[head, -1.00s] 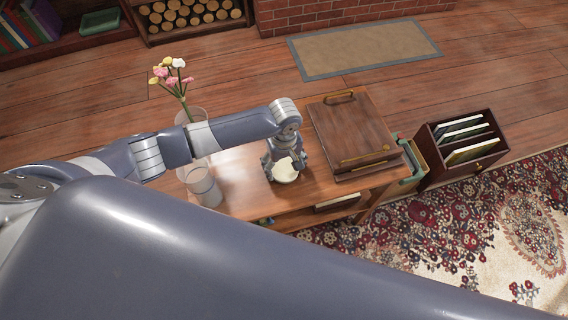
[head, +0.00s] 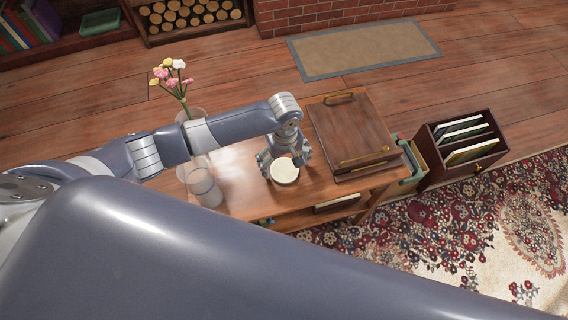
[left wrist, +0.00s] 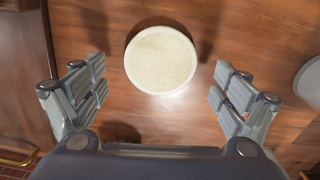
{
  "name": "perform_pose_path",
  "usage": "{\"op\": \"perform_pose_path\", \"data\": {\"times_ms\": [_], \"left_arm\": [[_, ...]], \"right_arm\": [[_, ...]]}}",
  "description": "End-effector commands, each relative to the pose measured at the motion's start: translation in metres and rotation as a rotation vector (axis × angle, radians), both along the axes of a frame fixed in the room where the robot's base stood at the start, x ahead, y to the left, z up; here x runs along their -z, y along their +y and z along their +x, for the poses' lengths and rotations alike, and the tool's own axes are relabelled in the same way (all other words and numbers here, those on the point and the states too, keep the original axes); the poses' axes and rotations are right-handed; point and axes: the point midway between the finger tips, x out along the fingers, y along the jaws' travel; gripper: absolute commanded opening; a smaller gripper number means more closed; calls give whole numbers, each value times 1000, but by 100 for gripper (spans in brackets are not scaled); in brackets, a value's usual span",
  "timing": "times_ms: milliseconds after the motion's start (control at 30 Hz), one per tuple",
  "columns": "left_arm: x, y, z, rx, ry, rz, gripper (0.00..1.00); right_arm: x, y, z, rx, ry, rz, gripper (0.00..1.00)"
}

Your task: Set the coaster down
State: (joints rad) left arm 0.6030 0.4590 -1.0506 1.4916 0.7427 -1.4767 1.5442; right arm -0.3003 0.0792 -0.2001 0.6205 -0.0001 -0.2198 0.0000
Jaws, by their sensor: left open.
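The coaster (head: 284,172) is a round, cream-coloured disc lying flat on the wooden table (head: 240,205). My left gripper (head: 284,160) is just above it in the head view, with its fingers spread to either side. In the left wrist view the coaster (left wrist: 161,60) lies beyond and between the open fingers of the left gripper (left wrist: 160,88), with a clear gap on both sides. The fingers touch nothing. My right gripper is not in view.
A brown wooden box with brass handles (head: 350,132) stands right of the coaster. A glass (head: 206,188) and a vase of flowers (head: 190,112) stand to the left. A file crate (head: 462,150) is on the floor at right. Bare table lies around the coaster.

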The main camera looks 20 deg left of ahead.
Motion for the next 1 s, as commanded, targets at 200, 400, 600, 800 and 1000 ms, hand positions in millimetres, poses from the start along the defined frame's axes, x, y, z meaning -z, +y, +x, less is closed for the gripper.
{"op": "perform_pose_path", "data": {"times_ms": [200,400,600,800,1000], "left_arm": [[-51,0,1,1,-4,-2,91],[-85,0,1,-1,-2,-1,91],[-98,0,0,0,-1,1,91],[-99,1,0,-1,0,1,91],[-99,1,0,-1,0,1,91]], "right_arm": [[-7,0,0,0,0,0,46],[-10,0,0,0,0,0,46],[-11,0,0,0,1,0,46],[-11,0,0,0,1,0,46],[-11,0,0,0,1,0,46]]}}
